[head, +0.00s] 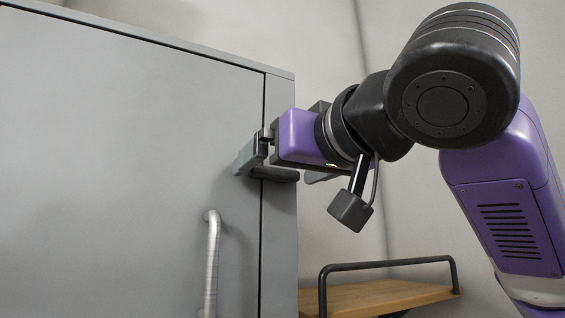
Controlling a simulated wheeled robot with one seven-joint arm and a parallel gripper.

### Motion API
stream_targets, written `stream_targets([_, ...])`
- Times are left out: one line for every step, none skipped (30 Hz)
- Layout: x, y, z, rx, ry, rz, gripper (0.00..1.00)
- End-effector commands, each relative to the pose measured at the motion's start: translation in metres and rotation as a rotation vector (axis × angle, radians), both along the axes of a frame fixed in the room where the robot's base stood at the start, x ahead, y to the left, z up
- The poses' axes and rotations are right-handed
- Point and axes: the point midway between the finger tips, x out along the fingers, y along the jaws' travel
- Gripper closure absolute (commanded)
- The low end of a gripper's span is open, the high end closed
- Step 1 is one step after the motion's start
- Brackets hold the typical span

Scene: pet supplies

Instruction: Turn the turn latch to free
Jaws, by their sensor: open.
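The turn latch (280,174) is a short dark bar at the right edge of the grey cabinet door (120,150). It lies about level across the gap between the door and the side panel. My gripper (250,157) comes in from the right, with its purple body close to the cabinet edge. Its fingertips are at the latch, just above and in front of the bar's left end. The jaws are open, but one finger hides the other and part of the latch. I cannot tell whether they touch the latch.
A pale vertical handle (211,265) stands out from the door below the latch. A wooden shelf (375,296) with a black rail (388,264) is at the lower right, below my arm. Plain walls are behind.

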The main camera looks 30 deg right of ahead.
Motion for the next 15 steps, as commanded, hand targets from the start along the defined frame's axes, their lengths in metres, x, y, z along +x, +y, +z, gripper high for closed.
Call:
stream_targets([0.0004, -0.0001, -0.0001, 0.0, 0.0, 0.0, 0.05])
stream_targets([0.0004, -0.0001, -0.0002, 0.0, 0.0, 0.0, 0.05])
stream_targets([0.0003, -0.0001, -0.0003, 0.0, 0.0, 0.0, 0.05])
stream_targets([0.0003, -0.0001, -0.0003, 0.0, 0.0, 0.0, 0.05])
stream_targets([0.0003, 0.0, -0.0004, 0.0, 0.0, 0.0, 0.05])
stream_targets([0.0002, 0.0, -0.0004, 0.0, 0.0, 0.0, 0.07])
stream_targets([0.0002, 0.0, -0.0004, 0.0, 0.0, 0.0, 0.13])
stream_targets([0.0002, 0.0001, -0.0003, 0.0, 0.0, 0.0, 0.19])
stream_targets([0.0001, 0.0, -0.0003, -0.001, 0.0, 0.0, 0.27])
stream_targets([0.0001, 0.0001, -0.0003, -0.001, 0.0, 0.0, 0.33])
stream_targets([0.0001, 0.0001, -0.0003, -0.001, 0.0, 0.0, 0.39])
stream_targets([0.0, 0.0001, -0.0003, -0.001, 0.0, 0.0, 0.47])
stream_targets([0.0, 0.0001, -0.0003, -0.001, 0.0, 0.0, 0.53])
stream_targets([0.0, 0.0001, -0.0003, -0.001, 0.0, 0.0, 0.58])
stream_targets([0.0, 0.0001, -0.0003, -0.001, 0.0, 0.0, 0.66])
